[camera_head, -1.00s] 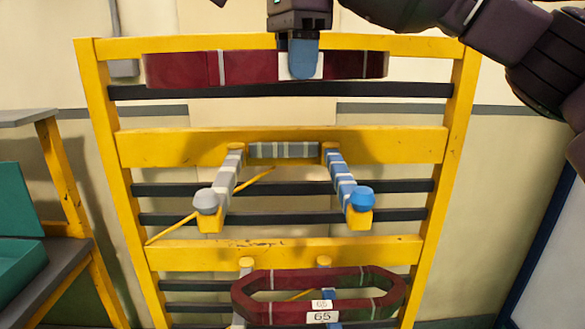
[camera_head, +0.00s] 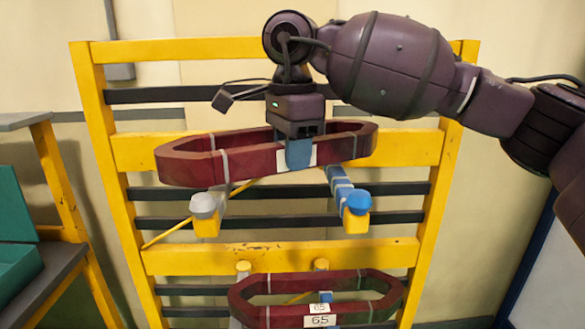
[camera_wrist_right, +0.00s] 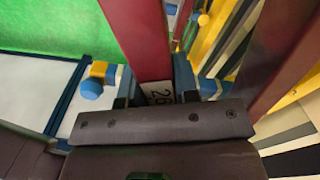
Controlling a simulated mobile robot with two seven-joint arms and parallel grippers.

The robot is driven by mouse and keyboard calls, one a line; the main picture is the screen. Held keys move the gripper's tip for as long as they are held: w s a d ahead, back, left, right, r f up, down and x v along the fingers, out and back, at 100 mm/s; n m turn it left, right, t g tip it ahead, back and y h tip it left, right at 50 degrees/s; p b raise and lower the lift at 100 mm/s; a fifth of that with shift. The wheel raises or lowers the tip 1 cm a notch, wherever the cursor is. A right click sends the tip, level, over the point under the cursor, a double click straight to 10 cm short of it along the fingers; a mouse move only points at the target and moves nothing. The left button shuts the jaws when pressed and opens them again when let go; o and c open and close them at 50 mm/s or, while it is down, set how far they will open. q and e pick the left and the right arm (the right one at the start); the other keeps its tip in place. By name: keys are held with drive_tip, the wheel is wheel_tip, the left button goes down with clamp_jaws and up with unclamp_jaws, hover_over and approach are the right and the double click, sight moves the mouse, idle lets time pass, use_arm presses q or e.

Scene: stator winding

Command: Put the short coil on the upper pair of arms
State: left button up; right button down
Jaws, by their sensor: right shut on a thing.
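The upper left arm has a grey cap (camera_head: 203,205), the upper right arm a blue cap (camera_head: 358,202). My left gripper is not in view.
The arms stand on a yellow frame (camera_head: 275,259) with dark crossbars. Another dark red coil (camera_head: 250,310), labelled 65, is around the lower pair of arms. A grey-topped bench with a teal bin (camera_head: 15,265) stands at the left.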

drive_tip(key=shift+f, duration=1.3)
drive_tip(key=shift+f, duration=0.1)
drive_tip(key=c, duration=0.9)
unclamp_jaws()
drive_tip(key=shift+o, duration=0.2)
drive_tip(key=shift+r, duration=0.3)
wheel_tip(320, 180, up, 10)
drive_tip(key=shift+f, duration=0.1)
drive_tip(key=shift+r, duration=0.85)
drive_tip(key=shift+s, duration=0.1)
